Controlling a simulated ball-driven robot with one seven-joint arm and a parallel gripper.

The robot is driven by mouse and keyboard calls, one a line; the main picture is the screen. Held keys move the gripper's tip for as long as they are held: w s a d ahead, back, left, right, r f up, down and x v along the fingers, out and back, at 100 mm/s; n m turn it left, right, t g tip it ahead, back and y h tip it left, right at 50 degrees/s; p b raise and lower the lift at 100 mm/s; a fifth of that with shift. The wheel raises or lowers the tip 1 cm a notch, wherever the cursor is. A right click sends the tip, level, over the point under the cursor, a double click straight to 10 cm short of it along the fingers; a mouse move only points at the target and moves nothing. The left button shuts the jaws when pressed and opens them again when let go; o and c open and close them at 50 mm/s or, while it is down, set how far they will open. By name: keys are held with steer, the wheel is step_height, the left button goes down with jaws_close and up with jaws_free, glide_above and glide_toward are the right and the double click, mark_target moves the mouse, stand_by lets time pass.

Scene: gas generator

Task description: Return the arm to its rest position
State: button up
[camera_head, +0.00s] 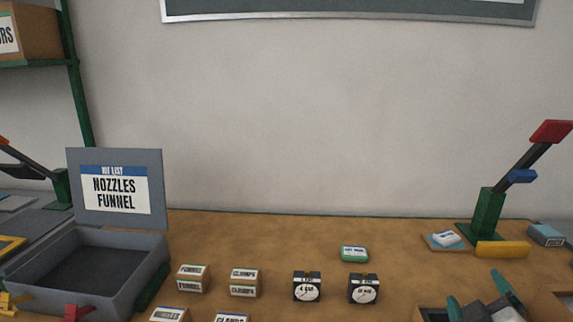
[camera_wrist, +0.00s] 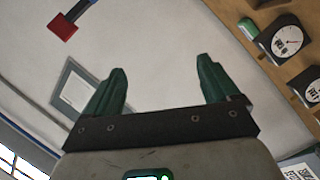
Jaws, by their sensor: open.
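My gripper (camera_head: 481,296) shows at the bottom right edge of the head view, with two green fingers spread apart in front of the workbench (camera_head: 260,235). Most of my arm is outside the frame. In the wrist view my gripper (camera_wrist: 160,80) has both green fingers wide apart, with nothing between them. The pale wall (camera_wrist: 160,35) shows behind the gap. The bench appears tilted at the upper right of the wrist view, apart from the fingertips.
A grey open box (camera_head: 135,285) labelled "Nozzles Funnel" stands at left and looks empty. Small labelled boxes (camera_head: 193,279), two gauges (camera_head: 307,287) (camera_head: 364,289) and a green item (camera_head: 354,254) lie on the bench. A green post with a lever (camera_head: 487,215) stands at right.

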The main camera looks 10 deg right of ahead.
steer(key=s+a+f+m+g+y, duration=0.1)
steer(key=s+a+f+g+y, duration=0.2)
steer(key=f, duration=0.5)
steer(key=s+a+f+m+g+y, duration=0.1)
steer(key=s+a+f+m+g, duration=0.15)
steer(key=s+f, duration=0.4)
steer(key=s+a+f+g+y, duration=0.2)
steer(key=s+a+f+g, duration=0.1)
steer(key=s+f, duration=0.3)
steer(key=s+a+f+m+g+y+p, duration=0.1)
steer(key=s+a+f+g, duration=0.3)
steer(key=s, duration=0.5)
steer(key=shift+s+f+y, duration=0.3)
steer(key=shift+f+y, duration=0.2)
steer(key=shift+f, duration=0.35)
steer(key=shift+g, duration=0.25)
